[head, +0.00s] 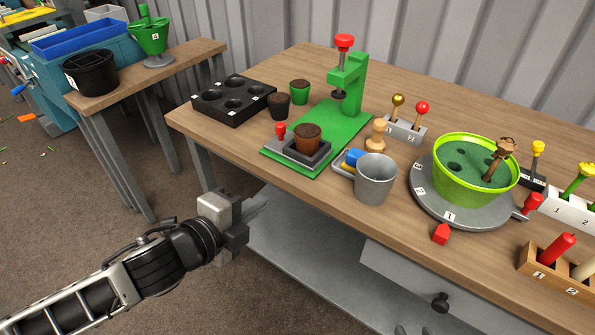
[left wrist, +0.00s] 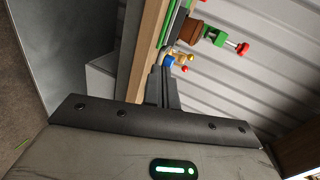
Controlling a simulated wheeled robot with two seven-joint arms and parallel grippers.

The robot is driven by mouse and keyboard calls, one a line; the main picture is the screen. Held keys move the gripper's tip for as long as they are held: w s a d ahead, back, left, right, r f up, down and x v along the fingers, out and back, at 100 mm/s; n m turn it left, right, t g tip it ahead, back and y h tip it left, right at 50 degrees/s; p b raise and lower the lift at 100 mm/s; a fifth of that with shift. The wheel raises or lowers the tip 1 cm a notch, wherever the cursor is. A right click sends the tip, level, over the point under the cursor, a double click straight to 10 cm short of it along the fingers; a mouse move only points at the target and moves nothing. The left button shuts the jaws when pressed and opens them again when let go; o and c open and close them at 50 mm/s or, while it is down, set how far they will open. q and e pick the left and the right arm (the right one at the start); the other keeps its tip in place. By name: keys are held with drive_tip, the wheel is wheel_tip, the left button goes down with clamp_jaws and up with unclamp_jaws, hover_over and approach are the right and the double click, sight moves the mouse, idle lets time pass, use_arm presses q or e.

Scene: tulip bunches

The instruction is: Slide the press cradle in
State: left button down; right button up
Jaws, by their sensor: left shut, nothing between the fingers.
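The press cradle (head: 300,158) is a dark square holder on a grey slide with a red knob (head: 281,129). It sits at the front end of the press's green base (head: 345,122), out in front of the press column. A brown pot of soil (head: 307,133) stands in it. The green press (head: 350,75) has a red top knob, and its plunger hangs behind the cradle, over bare base. My left gripper (head: 262,199) is shut and empty, off the table's front edge, below and left of the cradle. Its fingers (left wrist: 163,88) show in the left wrist view. My right gripper is out of view.
A black tray with holes (head: 233,103) and two small pots (head: 279,105) stand left of the press. A green bowl (head: 475,185) sits on a grey turntable further right.

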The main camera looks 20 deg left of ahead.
use_arm(q)
drive_tip(key=m, duration=0.1)
approach(308, 165)
drive_tip(key=x, duration=0.5)
drive_tip(key=shift+w+d+f, duration=0.1)
drive_tip(key=shift+w+f, duration=0.05)
drive_tip(key=shift+w, duration=0.1)
drive_tip(key=shift+w+d, duration=0.15)
drive_tip(key=shift+w, duration=0.25)
